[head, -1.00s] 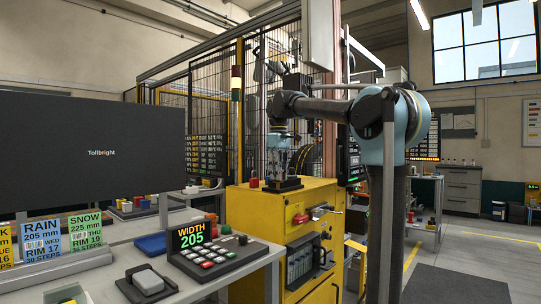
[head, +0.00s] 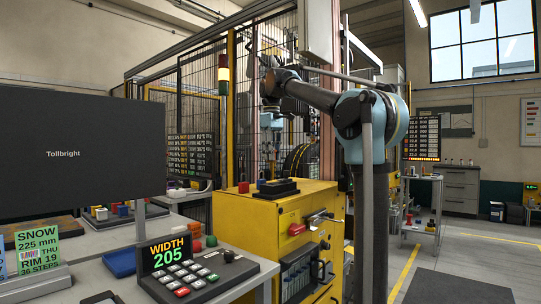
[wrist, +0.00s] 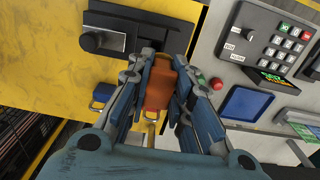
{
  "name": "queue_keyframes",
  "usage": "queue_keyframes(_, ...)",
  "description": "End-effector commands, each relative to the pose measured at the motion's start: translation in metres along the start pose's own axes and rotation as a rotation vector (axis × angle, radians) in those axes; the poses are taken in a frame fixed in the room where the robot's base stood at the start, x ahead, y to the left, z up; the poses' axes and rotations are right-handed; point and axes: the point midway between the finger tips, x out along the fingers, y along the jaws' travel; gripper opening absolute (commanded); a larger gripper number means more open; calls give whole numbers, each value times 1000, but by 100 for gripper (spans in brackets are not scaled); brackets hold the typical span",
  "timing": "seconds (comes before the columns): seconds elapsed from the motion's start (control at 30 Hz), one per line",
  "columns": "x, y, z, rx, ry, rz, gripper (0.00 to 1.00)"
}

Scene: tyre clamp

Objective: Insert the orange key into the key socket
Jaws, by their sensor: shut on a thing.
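My gripper (wrist: 160,95) is shut on the orange key (wrist: 158,88), which sits between the blue fingers in the wrist view. In the head view my gripper (head: 280,140) hangs above the yellow cabinet (head: 290,205), with a gap below it; the key cannot be made out there. A black block (head: 284,187) lies on the cabinet top. I cannot make out the socket opening; the fingers hide part of the block.
A small blue part (wrist: 103,94) shows left of the fingers. In the head view the keypad console (head: 198,274) reads WIDTH 205. A mesh fence (head: 195,105) stands behind.

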Motion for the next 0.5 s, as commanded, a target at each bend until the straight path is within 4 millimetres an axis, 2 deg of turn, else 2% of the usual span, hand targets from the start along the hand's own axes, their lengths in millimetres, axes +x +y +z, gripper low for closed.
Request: queue_keyframes(0.5, -5, -6, -3, -11, 0, 0, 0)
